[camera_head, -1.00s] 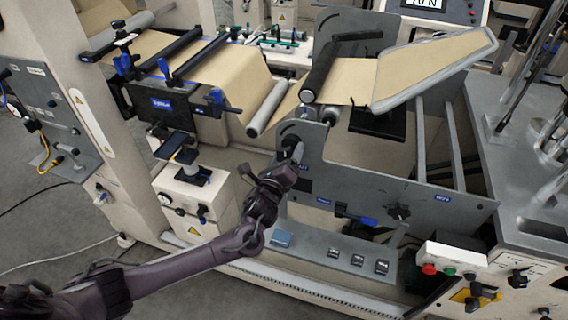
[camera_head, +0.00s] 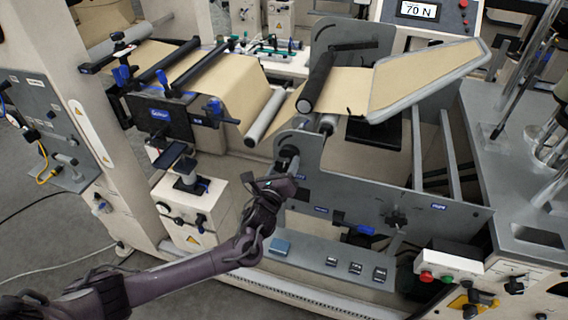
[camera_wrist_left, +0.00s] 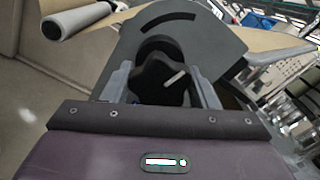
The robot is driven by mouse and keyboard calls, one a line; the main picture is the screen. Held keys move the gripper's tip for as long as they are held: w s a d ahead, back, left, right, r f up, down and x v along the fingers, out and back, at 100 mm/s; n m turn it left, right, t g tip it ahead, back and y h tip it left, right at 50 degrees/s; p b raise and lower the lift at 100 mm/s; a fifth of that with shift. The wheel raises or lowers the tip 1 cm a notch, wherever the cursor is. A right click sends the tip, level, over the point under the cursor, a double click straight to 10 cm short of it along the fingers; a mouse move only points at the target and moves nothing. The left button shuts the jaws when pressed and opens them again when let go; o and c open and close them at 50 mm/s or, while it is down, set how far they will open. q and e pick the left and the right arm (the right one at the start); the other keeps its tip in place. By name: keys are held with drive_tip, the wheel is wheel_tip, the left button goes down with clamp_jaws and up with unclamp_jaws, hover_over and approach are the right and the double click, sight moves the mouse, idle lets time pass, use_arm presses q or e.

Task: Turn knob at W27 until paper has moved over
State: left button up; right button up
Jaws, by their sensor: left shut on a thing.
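A black lobed knob (camera_wrist_left: 160,80) with a pale pointer mark sits on a grey side plate (camera_wrist_left: 205,40), under a dark curved slot. My left gripper (camera_wrist_left: 162,90) has its two grey fingers on either side of the knob and is shut on it. In the head view the left gripper (camera_head: 287,170) reaches the grey plate, and the knob (camera_head: 288,153) is partly hidden. The brown paper (camera_head: 345,88) runs over rollers to a slanted grey-framed board (camera_head: 430,75). My right gripper is not in view.
Below are a ledge with small dark blocks (camera_head: 355,268) and a box with red and green buttons (camera_head: 445,275). A display (camera_head: 417,11) reads 70 N.

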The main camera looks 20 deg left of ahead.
use_arm(q)
drive_tip(key=shift+r+m+p, duration=0.1)
drive_tip(key=shift+m+p, duration=0.5)
drive_tip(key=shift+m, duration=1)
drive_tip(key=shift+m+p, duration=0.6)
drive_tip(key=shift+m, duration=0.1)
drive_tip(key=m+p, duration=0.1)
drive_tip(key=m, duration=0.2)
drive_tip(key=shift+p, duration=0.3)
drive_tip(key=shift+m, duration=0.6)
drive_tip(key=m+p, duration=0.2)
drive_tip(key=m, duration=0.1)
drive_tip(key=shift+m+p, duration=0.7)
drive_tip(key=shift+m, duration=0.7)
drive_tip(key=o, duration=1)
